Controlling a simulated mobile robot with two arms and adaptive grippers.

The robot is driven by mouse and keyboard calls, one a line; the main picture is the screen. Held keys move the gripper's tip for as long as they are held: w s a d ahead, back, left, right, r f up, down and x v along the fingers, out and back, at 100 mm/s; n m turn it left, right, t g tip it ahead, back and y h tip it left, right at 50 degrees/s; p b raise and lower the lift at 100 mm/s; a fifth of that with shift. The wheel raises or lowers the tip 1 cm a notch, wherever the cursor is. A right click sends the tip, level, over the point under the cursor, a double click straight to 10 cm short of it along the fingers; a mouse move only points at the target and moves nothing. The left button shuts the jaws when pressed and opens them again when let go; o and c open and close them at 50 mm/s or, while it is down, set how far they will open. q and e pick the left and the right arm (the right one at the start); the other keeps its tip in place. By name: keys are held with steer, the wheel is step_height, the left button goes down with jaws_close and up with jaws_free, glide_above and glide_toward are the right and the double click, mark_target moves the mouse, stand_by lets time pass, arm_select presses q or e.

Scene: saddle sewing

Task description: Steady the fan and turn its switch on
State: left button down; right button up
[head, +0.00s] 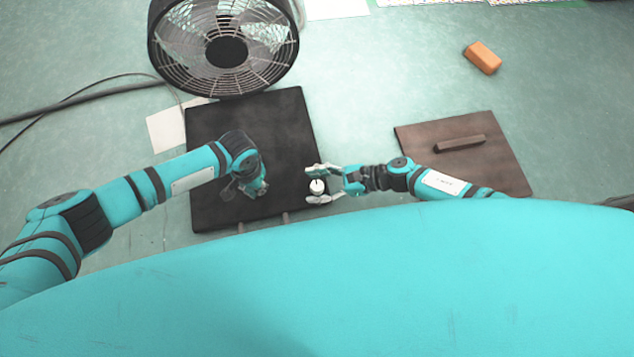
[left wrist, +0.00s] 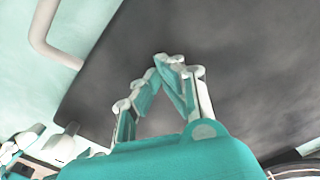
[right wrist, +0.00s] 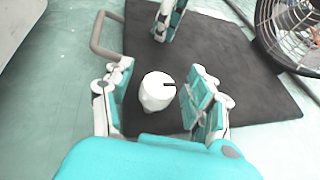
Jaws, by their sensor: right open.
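The black round fan (head: 226,50) with a wire cage stands at the back left in the head view and at the upper right in the right wrist view (right wrist: 295,30). A small white knob with a dark mark (right wrist: 156,92) sits at the right edge of the black board; it also shows in the head view (head: 317,186). My right gripper (right wrist: 155,80) is open, with one finger on each side of the knob; contact is not clear. My left gripper (head: 250,190) hangs over the black board, well apart from the fan. Its fingertips meet in the left wrist view (left wrist: 168,60), with nothing visible between them.
The black board (head: 215,120) has a bent handle (right wrist: 100,35) at its near edge. A brown board with a bar (head: 415,140) lies at the right, and an orange block (head: 483,57) behind it. Cables (head: 75,105) run at the left. The green surface between is clear.

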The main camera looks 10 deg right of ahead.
jaws_close()
steer(key=shift+s+m+t, duration=0.1)
steer(key=shift+m+t, duration=0.2)
steer(key=m+t+h, duration=0.1)
steer(key=m+t, duration=0.1)
steer(key=shift+a+t, duration=0.1)
steer(key=shift+t, duration=0.2)
steer(key=shift+m+t+h, duration=1.1)
steer(key=shift+m+t, duration=0.3)
steer(key=shift+m, duration=0.2)
jaws_free()
